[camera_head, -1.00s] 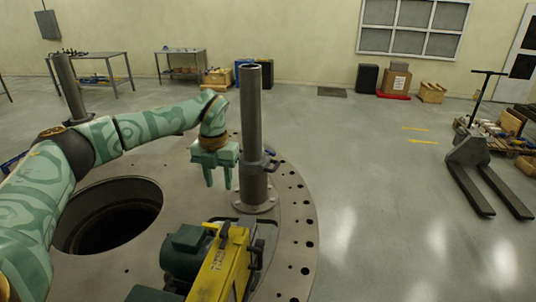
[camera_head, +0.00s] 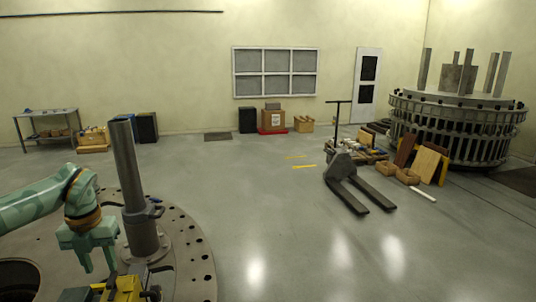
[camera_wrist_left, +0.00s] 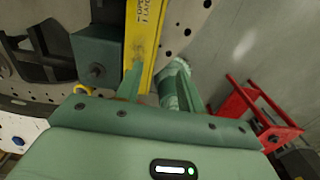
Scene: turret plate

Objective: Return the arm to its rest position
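My left arm (camera_head: 35,205) reaches in from the left in the head view. Its green left gripper (camera_head: 99,267) points down, with its two fingers apart and nothing visible between them. It appears left of the grey upright post (camera_head: 130,180) on the round plate (camera_head: 185,250). Part of the yellow machine (camera_head: 122,290) shows below it. In the left wrist view, the open left gripper (camera_wrist_left: 158,75) has the yellow bar (camera_wrist_left: 143,35) of that machine beyond its fingers; I cannot tell if they touch. My right gripper is not in view.
A round dark opening (camera_head: 18,280) lies in the plate at lower left. A pallet jack (camera_head: 345,180) stands on the floor at right, near a large round slatted structure (camera_head: 455,125). A red frame (camera_wrist_left: 240,105) shows in the left wrist view. The middle floor is clear.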

